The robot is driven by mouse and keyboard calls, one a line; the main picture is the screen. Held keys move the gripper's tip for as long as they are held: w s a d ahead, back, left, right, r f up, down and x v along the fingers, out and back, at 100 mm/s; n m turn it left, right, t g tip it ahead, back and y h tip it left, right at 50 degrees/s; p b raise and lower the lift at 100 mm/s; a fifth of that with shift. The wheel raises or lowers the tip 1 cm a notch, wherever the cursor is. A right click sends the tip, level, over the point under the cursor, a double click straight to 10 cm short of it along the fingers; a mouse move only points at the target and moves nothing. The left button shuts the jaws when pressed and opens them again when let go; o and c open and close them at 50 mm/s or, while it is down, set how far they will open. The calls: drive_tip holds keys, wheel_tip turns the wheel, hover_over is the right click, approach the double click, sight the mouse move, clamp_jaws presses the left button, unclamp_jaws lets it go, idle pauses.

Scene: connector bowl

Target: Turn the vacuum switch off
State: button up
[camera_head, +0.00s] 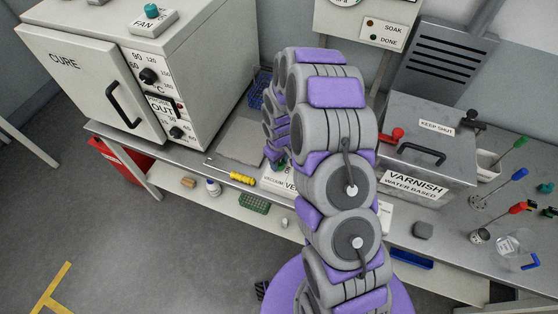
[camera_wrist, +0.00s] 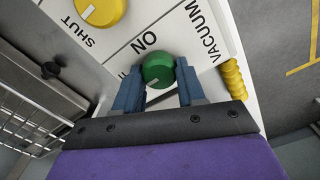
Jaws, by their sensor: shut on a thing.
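The vacuum switch is a round green knob (camera_wrist: 158,70) on a white panel (camera_wrist: 215,72) lettered VACUUM and ON in the wrist view. A pale mark shows on the knob's lower left edge, towards my gripper. My gripper (camera_wrist: 159,76) has its two blue fingers on either side of the knob, shut on it. Any lettering by the left finger is mostly covered.
A yellow knob (camera_wrist: 102,10) by the word SHUT is on the same panel. A yellow ribbed handle (camera_wrist: 233,79) lies at its right edge. A wire rack (camera_wrist: 32,112) is at left. The CURE oven (camera_head: 85,75) and VARNISH tank (camera_head: 425,150) flank my arm.

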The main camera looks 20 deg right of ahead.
drive_tip(key=o, duration=1.1)
drive_tip(key=shift+c, duration=0.2)
wheel_tip(320, 180, up, 17)
drive_tip(key=p, duration=0.1)
drive_tip(key=shift+r, duration=0.15)
